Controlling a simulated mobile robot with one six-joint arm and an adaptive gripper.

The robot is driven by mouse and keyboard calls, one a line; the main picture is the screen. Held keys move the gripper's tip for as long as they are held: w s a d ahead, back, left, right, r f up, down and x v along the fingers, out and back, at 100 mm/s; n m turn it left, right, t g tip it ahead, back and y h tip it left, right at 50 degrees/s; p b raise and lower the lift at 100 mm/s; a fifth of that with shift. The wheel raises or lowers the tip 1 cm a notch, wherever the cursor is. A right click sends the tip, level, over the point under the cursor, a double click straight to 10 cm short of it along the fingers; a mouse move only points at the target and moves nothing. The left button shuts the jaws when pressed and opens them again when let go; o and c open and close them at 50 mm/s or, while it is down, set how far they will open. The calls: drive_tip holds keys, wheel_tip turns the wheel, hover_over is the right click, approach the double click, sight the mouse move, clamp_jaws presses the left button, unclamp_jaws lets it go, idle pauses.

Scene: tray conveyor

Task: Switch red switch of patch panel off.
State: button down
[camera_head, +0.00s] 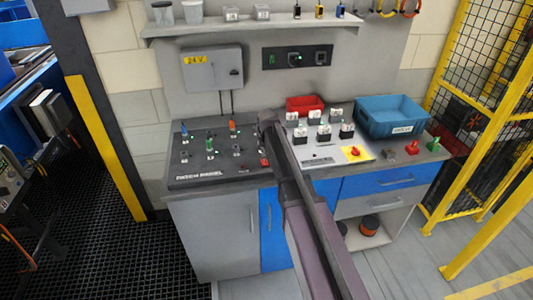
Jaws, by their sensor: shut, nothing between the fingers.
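The patch panel (215,175) is a dark sloped board, lettered on its front edge, on the left part of the bench. Blue, green and orange upright parts and several small sockets or switches stand on it. A small red part (264,162), which looks like the red switch, is at its right edge, close beside my arm in the picture. Its position is too small to read. My arm reaches up from the bottom, and its dark far end is by the panel's upper right corner. I cannot make out my gripper's fingers; they seem hidden behind the arm.
Right of my arm is a light panel (318,162) with several white-capped parts and a red knob on yellow (354,153). A red bin (305,104) and a blue bin (390,118) stand behind. A grey wall box (212,68) and a shelf (250,27) are above. Yellow-framed fencing (480,120) is at right.

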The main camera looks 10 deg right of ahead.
sight(265, 163)
drive_tip(key=shift+s+f+b, duration=0.15)
drive_tip(key=shift+f+b, duration=0.75)
drive_tip(key=shift+f, duration=0.15)
drive_tip(key=shift+s+f+b, duration=0.1)
drive_tip(key=shift+f+b, duration=0.75)
drive_tip(key=shift+f, duration=0.15)
